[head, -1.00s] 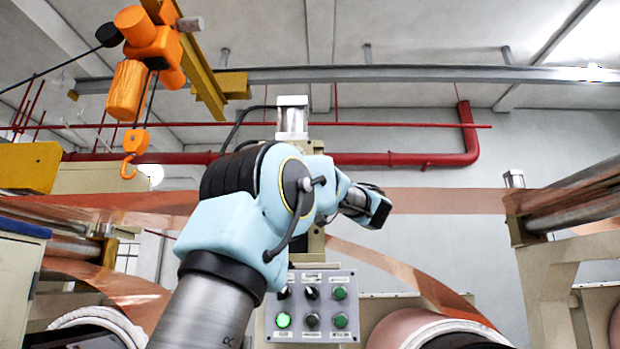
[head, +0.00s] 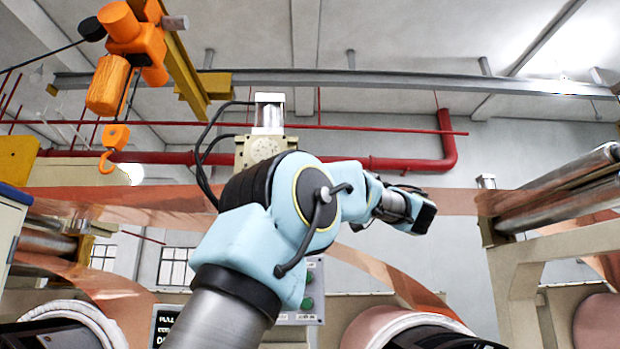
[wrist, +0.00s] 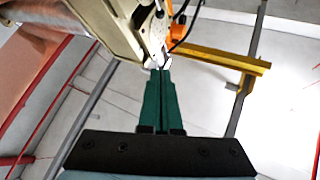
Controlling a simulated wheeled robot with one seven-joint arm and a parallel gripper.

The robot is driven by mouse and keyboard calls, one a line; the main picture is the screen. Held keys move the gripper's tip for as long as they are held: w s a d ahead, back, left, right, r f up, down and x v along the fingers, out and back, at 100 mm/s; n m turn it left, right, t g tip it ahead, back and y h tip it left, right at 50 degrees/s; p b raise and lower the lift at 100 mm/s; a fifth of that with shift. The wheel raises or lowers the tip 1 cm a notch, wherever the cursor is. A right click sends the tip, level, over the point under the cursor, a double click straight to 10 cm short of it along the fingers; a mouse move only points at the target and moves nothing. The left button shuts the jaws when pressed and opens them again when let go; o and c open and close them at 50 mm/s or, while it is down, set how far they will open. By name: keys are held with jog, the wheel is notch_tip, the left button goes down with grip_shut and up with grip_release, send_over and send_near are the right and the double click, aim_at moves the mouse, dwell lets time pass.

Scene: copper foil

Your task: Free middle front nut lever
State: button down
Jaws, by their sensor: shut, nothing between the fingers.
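In the wrist view, my gripper (wrist: 161,72) shows two green fingers pressed together with nothing between them. Just beyond the tips is a small shiny metal piece (wrist: 158,52) at the edge of a beige machine body (wrist: 115,25). I cannot tell whether the tips touch it, nor whether it is the nut lever. In the head view, my arm reaches up and right across the middle, and the fingers cannot be made out. No nut lever can be clearly picked out there; my arm hides part of the machine behind it.
A control panel (head: 310,318) with green buttons is mostly hidden behind my arm. A copper foil strip (head: 455,202) runs across behind. Metal rollers (head: 560,190) stand at right. An orange hoist (head: 130,45) with a hook (head: 107,162) hangs at upper left.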

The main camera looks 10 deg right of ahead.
jog(key=s+d, duration=0.1)
jog(key=s+d+f, duration=0.1)
jog(key=s+d+b, duration=0.1)
jog(key=d, duration=0.1)
jog(key=shift+s+d+f, duration=0.1)
jog(key=shift+s+f, duration=0.15)
jog(key=shift+f, duration=0.1)
dwell(0.3)
